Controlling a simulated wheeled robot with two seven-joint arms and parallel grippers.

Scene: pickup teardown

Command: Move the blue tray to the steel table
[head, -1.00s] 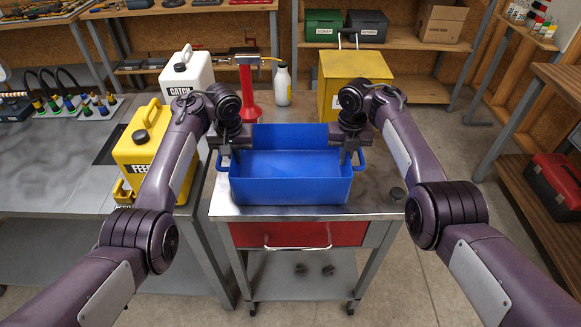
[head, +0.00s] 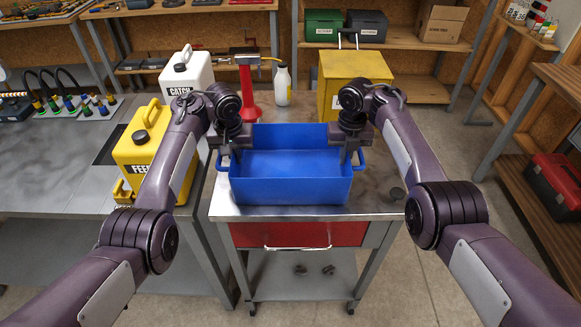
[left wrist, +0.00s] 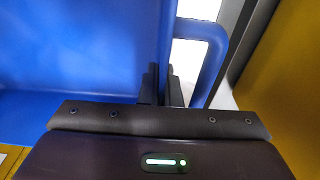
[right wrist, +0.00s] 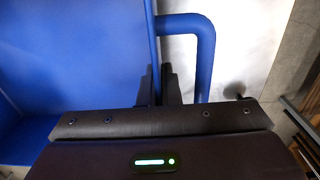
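The blue tray (head: 290,190) is a deep open box. It sits upright and empty on the metal top of a cart (head: 222,208) with a red drawer front, in the middle of the head view. My left gripper (head: 233,158) is at the tray's left wall, and my right gripper (head: 350,158) is at its right wall. In the left wrist view the fingers (left wrist: 163,88) are close on both sides of the tray wall, beside the handle. In the right wrist view the fingers (right wrist: 157,88) straddle the opposite wall the same way. A grey metal-topped table (head: 60,165) stands at the left.
A yellow FEED can (head: 142,150) and a white CATCH can (head: 188,75) stand left of the tray. A red stand (head: 248,95), a white bottle (head: 283,87) and a yellow box (head: 350,75) are behind it. The table's near left part is clear.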

